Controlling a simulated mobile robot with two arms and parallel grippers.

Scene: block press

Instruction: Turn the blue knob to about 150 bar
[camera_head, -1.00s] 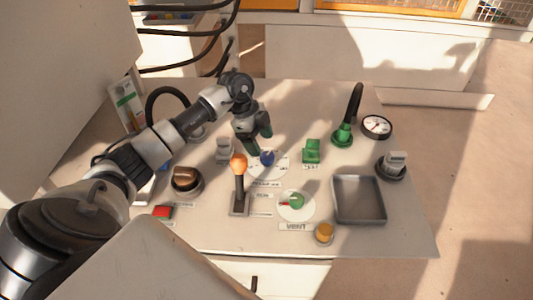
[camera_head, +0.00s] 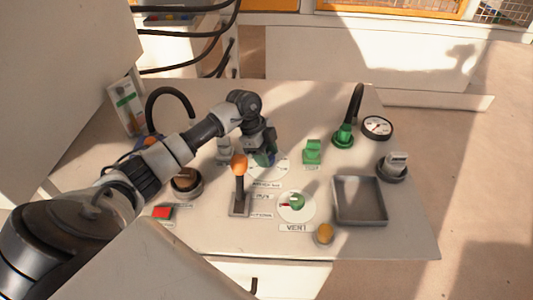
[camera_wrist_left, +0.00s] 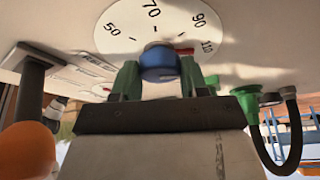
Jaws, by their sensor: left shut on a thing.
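The blue knob (camera_wrist_left: 159,66) stands on a white round dial (camera_wrist_left: 125,32) in the left wrist view. The numbers 50, 70, 90 and 110 show on the dial; a red mark shows beside the knob, towards the 110. My left gripper (camera_head: 265,158) is over the dial in the head view and mostly hides the knob there. In the left wrist view its green fingers are on either side of the knob, shut on it. The rest of the scale is hidden. My right gripper is not in view.
An orange-topped lever (camera_head: 239,168) stands close in front of the dial. A green switch (camera_head: 312,151) is to its right, a green knob (camera_head: 296,201) nearer the front. A grey tray (camera_head: 360,200) and a round gauge (camera_head: 377,127) are at the right.

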